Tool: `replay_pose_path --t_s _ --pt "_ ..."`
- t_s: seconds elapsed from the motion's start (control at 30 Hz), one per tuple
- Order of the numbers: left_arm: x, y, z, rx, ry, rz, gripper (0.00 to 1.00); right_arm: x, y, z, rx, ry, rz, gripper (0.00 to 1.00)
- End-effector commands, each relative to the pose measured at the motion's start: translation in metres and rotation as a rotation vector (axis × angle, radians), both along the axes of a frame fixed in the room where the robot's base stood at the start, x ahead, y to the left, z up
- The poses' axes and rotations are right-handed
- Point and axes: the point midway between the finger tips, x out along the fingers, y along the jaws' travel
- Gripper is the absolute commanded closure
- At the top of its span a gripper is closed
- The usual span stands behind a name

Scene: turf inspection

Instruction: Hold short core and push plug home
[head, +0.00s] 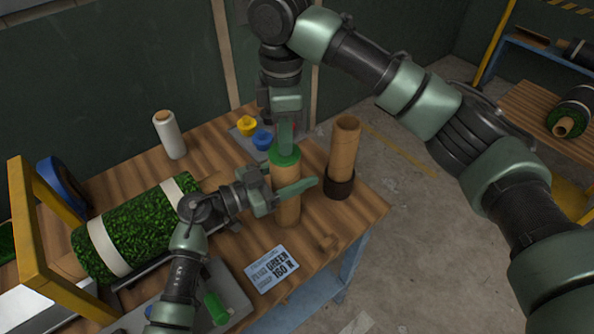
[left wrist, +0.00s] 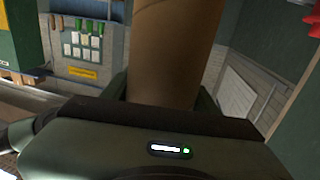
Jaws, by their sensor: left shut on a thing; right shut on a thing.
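The short core (head: 288,211), a brown cardboard tube, stands upright on the wooden bench. My left gripper (head: 288,190) is shut around its middle from the left. In the left wrist view the core (left wrist: 175,50) rises between the fingers. The green plug (head: 284,158) is at the core's top end; its rim shows there, and I cannot tell how deep it sits. My right gripper (head: 285,143) comes straight down from above and is shut on the plug. A card (head: 271,269) in front on the bench reads "PLUG GREEN 160 N".
A taller cardboard core (head: 344,150) stands in a dark collar (head: 340,184) close to the right. Yellow (head: 246,125) and blue (head: 262,139) plugs sit behind. A turf roll (head: 135,230) and a white roll (head: 168,135) are left. The bench's right edge is near.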

Motion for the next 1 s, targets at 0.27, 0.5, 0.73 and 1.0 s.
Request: replay_pose_path --t_s 0.27,0.5,0.73,1.0 --pt "0.0 0.0 0.003 -0.002 -0.007 -0.001 0.94 0.0 -0.001 -0.005 -0.003 0.005 -0.002 1.0" --pt "0.0 0.0 0.003 -0.002 -0.007 -0.001 0.94 0.0 -0.001 -0.004 -0.002 0.004 -0.002 0.73" --pt "0.0 0.0 0.002 -0.002 -0.004 0.0 0.94 0.0 0.0 -0.003 -0.001 0.002 -0.002 0.53" --pt "0.0 0.0 0.002 -0.001 -0.003 0.0 0.94 0.001 0.0 0.005 0.001 -0.001 -0.001 0.53"
